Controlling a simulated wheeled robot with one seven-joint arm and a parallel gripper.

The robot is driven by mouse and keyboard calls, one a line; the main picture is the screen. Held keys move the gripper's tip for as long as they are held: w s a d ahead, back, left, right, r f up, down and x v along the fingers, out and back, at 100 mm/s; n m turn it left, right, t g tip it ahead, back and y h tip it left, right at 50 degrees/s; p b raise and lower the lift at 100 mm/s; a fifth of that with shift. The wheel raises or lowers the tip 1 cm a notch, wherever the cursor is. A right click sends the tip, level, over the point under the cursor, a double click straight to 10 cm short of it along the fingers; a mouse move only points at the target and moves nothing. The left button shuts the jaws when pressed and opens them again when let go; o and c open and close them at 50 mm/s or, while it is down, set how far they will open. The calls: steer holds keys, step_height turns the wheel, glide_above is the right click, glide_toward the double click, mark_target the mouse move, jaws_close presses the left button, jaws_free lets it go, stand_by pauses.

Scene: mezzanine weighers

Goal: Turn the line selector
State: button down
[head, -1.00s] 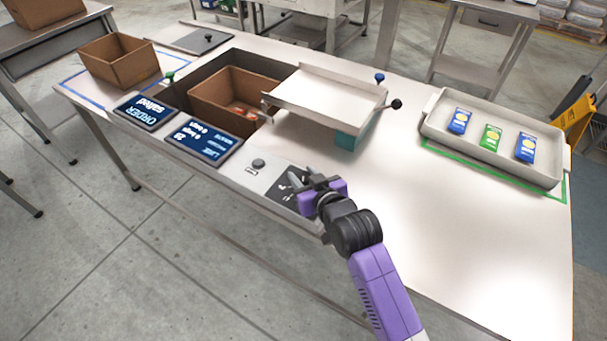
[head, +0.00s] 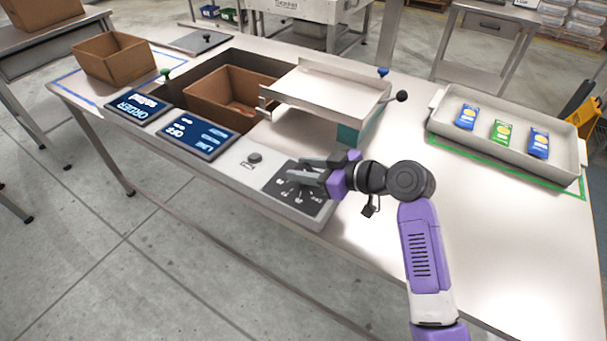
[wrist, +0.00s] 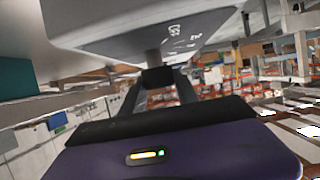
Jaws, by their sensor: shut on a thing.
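The line selector is on a black dial plate (head: 296,187) with white markings, set in the table's front edge strip. My gripper (head: 304,171) reaches over the plate from the right, fingers pointing left. In the wrist view its fingers (wrist: 158,90) are shut on a small dark knob (wrist: 158,76), joined by a short stem to the panel. In the head view the fingers mostly hide the knob, so its pointer setting cannot be read. The line screen (head: 198,136) left of the plate seems to show "LINE" and "OFF", upside down.
A round button (head: 255,158) lies left of the dial. A raised metal platform (head: 325,95) with a black ball lever (head: 402,96) stands behind my gripper. A cardboard box (head: 232,92) sits in a recess. A grey tray (head: 482,150) holds blue and green packets.

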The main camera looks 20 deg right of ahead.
stand_by(0.3)
steer(key=c, duration=0.9)
jaws_free()
steer(key=v, duration=0.7)
steer(key=shift+s+d+r+b, duration=0.15)
steer(key=shift+s+d+b, duration=0.1)
steer(key=shift+d+b, duration=0.1)
steer(key=shift+w, duration=0.1)
